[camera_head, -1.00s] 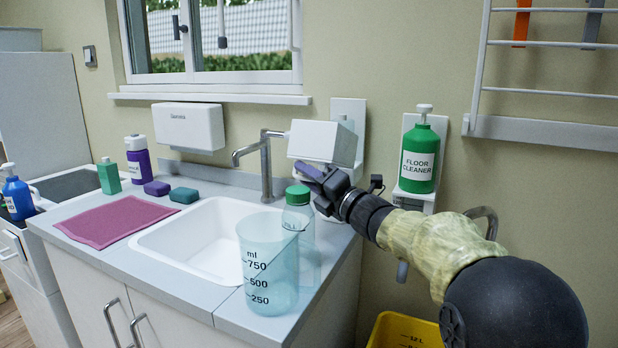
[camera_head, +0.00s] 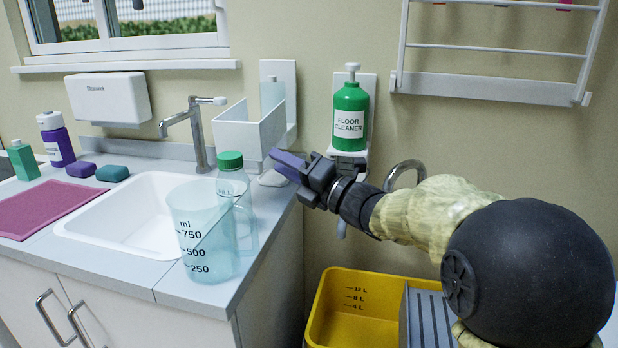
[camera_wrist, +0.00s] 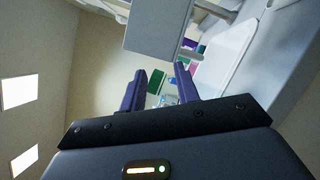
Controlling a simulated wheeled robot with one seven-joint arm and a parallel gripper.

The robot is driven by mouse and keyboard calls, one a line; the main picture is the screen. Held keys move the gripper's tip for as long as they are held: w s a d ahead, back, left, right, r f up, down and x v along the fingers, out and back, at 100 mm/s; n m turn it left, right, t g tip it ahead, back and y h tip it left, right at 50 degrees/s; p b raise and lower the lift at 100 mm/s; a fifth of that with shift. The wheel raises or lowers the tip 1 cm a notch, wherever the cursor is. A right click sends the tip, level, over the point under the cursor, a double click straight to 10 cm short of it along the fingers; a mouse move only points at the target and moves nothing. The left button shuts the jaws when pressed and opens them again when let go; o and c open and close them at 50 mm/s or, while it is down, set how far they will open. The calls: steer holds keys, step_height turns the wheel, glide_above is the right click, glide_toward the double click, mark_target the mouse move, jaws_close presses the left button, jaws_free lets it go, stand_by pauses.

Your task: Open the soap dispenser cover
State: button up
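The soap dispenser's white box-shaped cover (camera_head: 236,137) is swung out from its white wall plate (camera_head: 291,86). Its open top shows, and a pale translucent bottle (camera_head: 271,95) stands exposed behind it. A white box, apparently the cover, also shows at the top of the wrist view (camera_wrist: 158,28). My gripper (camera_head: 281,164) is just below the cover's lower right side, with its purple fingers pointing left. In the wrist view my fingers (camera_wrist: 160,78) are apart with nothing between them. I cannot tell whether a finger touches the cover.
A green-capped bottle (camera_head: 231,160) and clear measuring jug (camera_head: 203,232) stand left of my gripper beside the sink (camera_head: 130,225). A green floor cleaner bottle (camera_head: 350,112) hangs just right. A yellow bucket (camera_head: 318,312) is below, and a drying rack (camera_head: 490,88) is upper right.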

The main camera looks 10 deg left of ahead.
steer(key=v, duration=0.5)
steer(key=shift+s+d, duration=0.15)
steer(key=shift+d, duration=0.15)
steer(key=shift+f, duration=0.1)
steer(key=w+d+f+m+t+h, duration=0.2)
steer(key=d+f+m+t+h, duration=0.1)
steer(key=d+f+m+h, duration=1.7)
steer(key=s+d+f+m+g+y, duration=0.1)
steer(key=s+f+m+g, duration=0.45)
steer(key=s+m, duration=0.35)
steer(key=s+d+f+m+g+y, duration=0.1)
steer(key=s+f+m+g, duration=0.3)
steer(key=s+f+m, duration=0.45)
steer(key=w+r+p+v, duration=0.1)
steer(key=w+p+v, duration=0.2)
steer(key=p+v, duration=1.4)
steer(key=w+a+p+v, duration=0.1)
steer(key=w+p+v, duration=0.2)
steer(key=p+v, duration=1.5)
step_height(320, 180, up, 3)
steer(key=shift+a+r+n+p, duration=0.2)
steer(key=shift+r+n+p, duration=0.05)
steer(key=shift+n+p, duration=0.1)
